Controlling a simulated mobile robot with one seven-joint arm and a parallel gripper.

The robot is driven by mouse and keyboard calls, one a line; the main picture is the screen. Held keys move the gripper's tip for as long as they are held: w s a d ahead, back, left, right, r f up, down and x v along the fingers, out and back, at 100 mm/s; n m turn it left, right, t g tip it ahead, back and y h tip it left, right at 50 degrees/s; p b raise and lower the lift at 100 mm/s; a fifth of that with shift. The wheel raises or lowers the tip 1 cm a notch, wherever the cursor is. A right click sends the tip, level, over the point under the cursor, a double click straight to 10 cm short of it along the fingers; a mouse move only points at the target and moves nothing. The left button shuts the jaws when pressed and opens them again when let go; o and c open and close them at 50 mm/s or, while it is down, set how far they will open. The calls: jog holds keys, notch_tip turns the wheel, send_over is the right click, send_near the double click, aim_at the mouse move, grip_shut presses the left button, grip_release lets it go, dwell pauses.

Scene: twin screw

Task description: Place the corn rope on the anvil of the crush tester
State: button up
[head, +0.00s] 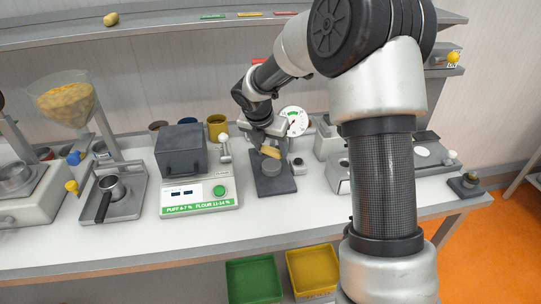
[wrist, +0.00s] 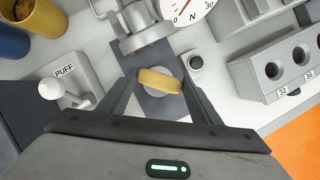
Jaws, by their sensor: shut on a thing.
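The corn rope (wrist: 160,81) is a short yellow rod. My gripper (wrist: 163,88) is shut on it, with a finger at each end. In the wrist view the rope lies across the line of sight to the pale round anvil (wrist: 150,68), which it partly covers. I cannot tell whether rope and anvil touch. In the head view the rope (head: 270,152) shows just under my gripper (head: 266,146), over the dark base of the crush tester (head: 273,182). The tester's round dial (head: 294,121) stands behind, with its metal head (wrist: 148,30) beyond the rope.
The puff and flour meter (head: 199,193) stands left of the tester, with a white-knobbed lever (wrist: 54,88) near it. A grey block with round holes (wrist: 285,68) is to the right. Green (head: 253,279) and yellow (head: 313,269) bins sit below the bench front.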

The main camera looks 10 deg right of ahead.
aim_at(270, 154)
jog(key=shift+f+b, duration=0.35)
jog(key=shift+f, duration=1.4)
jog(key=shift+f, duration=0.2)
jog(key=o, duration=0.8)
jog(key=shift+r, duration=0.1)
